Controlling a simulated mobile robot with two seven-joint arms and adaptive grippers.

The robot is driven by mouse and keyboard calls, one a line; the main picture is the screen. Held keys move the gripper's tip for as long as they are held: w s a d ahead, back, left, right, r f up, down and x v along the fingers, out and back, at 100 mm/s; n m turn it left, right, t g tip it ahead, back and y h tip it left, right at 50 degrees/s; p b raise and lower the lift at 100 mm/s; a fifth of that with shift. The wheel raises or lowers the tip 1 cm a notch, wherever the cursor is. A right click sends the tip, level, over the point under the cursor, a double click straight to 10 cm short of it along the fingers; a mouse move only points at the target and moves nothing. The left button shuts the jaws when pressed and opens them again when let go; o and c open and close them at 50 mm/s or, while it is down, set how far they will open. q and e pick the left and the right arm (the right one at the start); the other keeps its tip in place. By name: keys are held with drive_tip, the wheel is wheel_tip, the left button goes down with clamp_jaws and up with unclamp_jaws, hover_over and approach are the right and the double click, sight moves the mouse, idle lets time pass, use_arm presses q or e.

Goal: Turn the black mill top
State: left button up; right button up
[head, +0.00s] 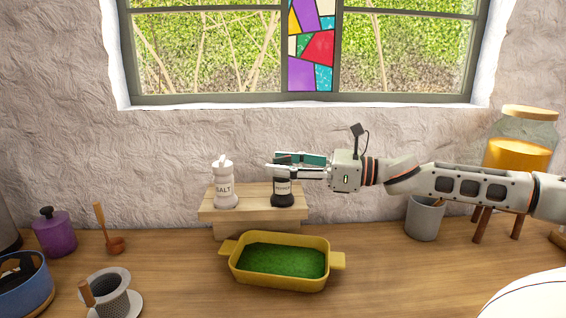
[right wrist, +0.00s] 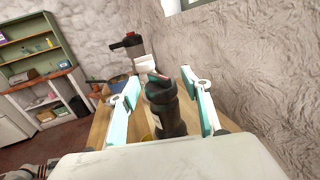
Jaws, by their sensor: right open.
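The black pepper mill (head: 282,192) stands upright on a small wooden stand (head: 252,216), with a light label on its body. A white salt mill (head: 223,187) stands to its left on the same stand. My right gripper (head: 285,166) comes in from the right at the height of the black mill's top and partly hides it. In the right wrist view the black mill (right wrist: 165,108) is between the two open fingers (right wrist: 163,100), with gaps on both sides. My left gripper is not in view.
A yellow dish (head: 277,284) with green contents sits in front of the stand. A grey cup (head: 424,220) and a jar of orange liquid (head: 518,152) are at the right. A purple pot (head: 54,234) and a strainer (head: 112,296) are at the left.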

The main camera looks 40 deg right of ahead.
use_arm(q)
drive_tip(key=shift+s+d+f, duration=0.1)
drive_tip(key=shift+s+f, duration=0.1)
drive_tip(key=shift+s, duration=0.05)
use_arm(e)
drive_tip(key=shift+w+a, duration=0.1)
drive_tip(key=shift+w, duration=0.05)
drive_tip(key=c, duration=1.1)
drive_tip(key=shift+c, duration=0.2)
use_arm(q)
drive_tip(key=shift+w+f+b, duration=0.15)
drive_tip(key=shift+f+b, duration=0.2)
use_arm(e)
drive_tip(key=shift+f, duration=0.1)
drive_tip(key=shift+m+t+h+b, duration=0.5)
drive_tip(key=shift+h+b, duration=0.1)
drive_tip(key=shift+b, duration=0.35)
use_arm(q)
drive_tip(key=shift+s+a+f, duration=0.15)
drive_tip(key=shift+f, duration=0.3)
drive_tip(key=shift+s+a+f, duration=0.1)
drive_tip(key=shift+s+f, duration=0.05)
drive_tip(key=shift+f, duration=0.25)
drive_tip(key=shift+b, duration=0.35)
use_arm(e)
drive_tip(key=shift+h, duration=0.3)
